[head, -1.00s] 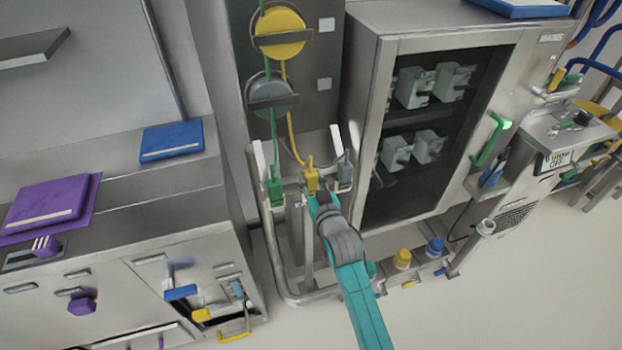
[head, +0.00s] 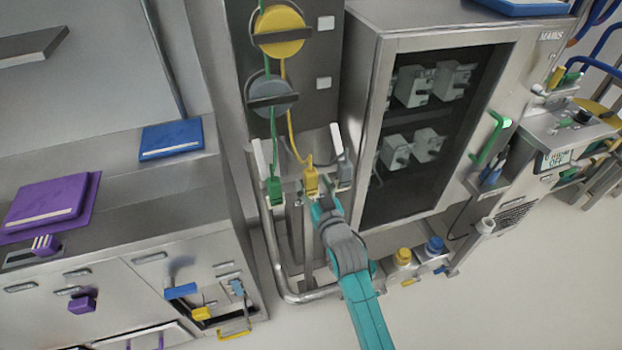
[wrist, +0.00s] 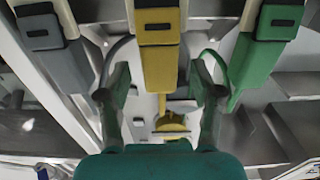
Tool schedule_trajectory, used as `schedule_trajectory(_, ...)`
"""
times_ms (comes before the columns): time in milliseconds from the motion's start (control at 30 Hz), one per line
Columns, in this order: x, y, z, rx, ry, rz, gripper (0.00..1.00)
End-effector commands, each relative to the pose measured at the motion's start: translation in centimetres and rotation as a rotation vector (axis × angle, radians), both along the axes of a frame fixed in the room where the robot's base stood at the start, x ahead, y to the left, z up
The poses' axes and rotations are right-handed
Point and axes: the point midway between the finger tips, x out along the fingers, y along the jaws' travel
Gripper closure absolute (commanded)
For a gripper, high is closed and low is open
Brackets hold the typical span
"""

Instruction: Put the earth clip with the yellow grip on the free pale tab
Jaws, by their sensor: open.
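The earth clip with the yellow grip (head: 311,181) hangs at the rail between a green clip (head: 274,190) and a grey clip (head: 345,172). Its yellow cable runs up to the reels. Pale upright tabs show at the left (head: 259,158) and right (head: 336,139) of the rail; what holds the yellow clip is too small to tell. My gripper (head: 315,205) is just below and in front of the yellow clip. In the wrist view, the open fingers (wrist: 161,88) stand on either side of the yellow grip (wrist: 158,65), with gaps on both sides.
The grey clip (wrist: 55,50) and green clip (wrist: 262,55) flank the fingers closely in the wrist view. A bent metal tube frame (head: 285,292) stands below the rail. A glass-fronted cabinet (head: 400,45) is close on the right. Floor is clear at lower right.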

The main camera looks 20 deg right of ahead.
Motion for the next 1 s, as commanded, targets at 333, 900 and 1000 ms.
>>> schedule_trajectory(333,-6.6,0.0,-0.1,0.0,0.002,0.0,0.35)
schedule_trajectory(900,-9.6,0.0,0.0,0.0,0.0,0.0,0.35)
schedule_trajectory(1000,-9.6,0.0,0.0,0.0,0.0,0.0,0.35)
